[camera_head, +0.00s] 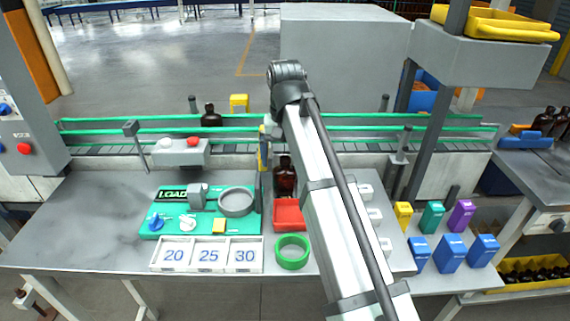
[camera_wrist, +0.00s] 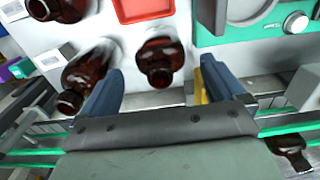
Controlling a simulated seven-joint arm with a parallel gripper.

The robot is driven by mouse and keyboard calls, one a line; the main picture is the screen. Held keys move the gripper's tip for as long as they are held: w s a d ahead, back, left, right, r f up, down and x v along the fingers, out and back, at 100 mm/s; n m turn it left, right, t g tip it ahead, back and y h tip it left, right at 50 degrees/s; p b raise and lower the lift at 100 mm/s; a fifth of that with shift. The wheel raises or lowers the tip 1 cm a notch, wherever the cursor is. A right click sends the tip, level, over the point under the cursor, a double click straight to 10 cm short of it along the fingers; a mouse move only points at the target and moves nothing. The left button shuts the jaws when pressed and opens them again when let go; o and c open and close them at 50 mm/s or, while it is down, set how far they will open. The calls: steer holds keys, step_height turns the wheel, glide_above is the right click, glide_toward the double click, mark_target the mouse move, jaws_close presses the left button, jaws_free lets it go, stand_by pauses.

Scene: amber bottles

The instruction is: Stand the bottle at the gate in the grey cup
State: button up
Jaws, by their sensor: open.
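A dark amber bottle (camera_head: 285,175) stands upright behind the red tray; I cannot make out a gate clearly. In the wrist view this bottle (camera_wrist: 160,62) shows between the finger tips, with visible gaps on both sides. My gripper (camera_wrist: 160,72) is open and empty around or just above it; the exact height is unclear. In the head view my arm hides part of the gripper. The grey cup (camera_head: 236,203) is a round ring-like holder on the green board, left of the bottle, and looks empty. Its edge shows in the wrist view (camera_wrist: 240,12).
The red tray (camera_head: 289,215) and green ring (camera_head: 292,252) are in front of the bottle. Another bottle (camera_head: 211,116) is on the green-railed conveyor. A lever block (camera_head: 198,195) stands beside the cup.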

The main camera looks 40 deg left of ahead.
mark_target(280, 173)
steer(key=shift+o, duration=0.4)
step_height(280, 173, up, 2)
steer(key=shift+r, duration=0.15)
steer(key=shift+s, duration=0.1)
steer(key=shift+s+d+r, duration=0.1)
steer(key=shift+s+r, duration=0.85)
steer(key=shift+r, duration=0.2)
steer(key=s+d+r+t+y, duration=0.1)
steer(key=s+d+r+y, duration=0.1)
steer(key=s+d+r, duration=0.15)
steer(key=shift+w+a+f+t+y, duration=0.3)
steer(key=shift+w+a+f, duration=0.6)
steer(key=shift+f, duration=1.15)
steer(key=shift+w+a+f+t+y, duration=0.1)
steer(key=shift+w+a+f+t, duration=0.4)
steer(key=shift+w+f, duration=1.1)
steer(key=shift+w+a+f+t+y, duration=0.25)
steer(key=shift+w+a+f, duration=0.45)
steer(key=shift+f, duration=1.75)
steer(key=shift+s, duration=0.1)
steer(key=shift+c, duration=0.5)
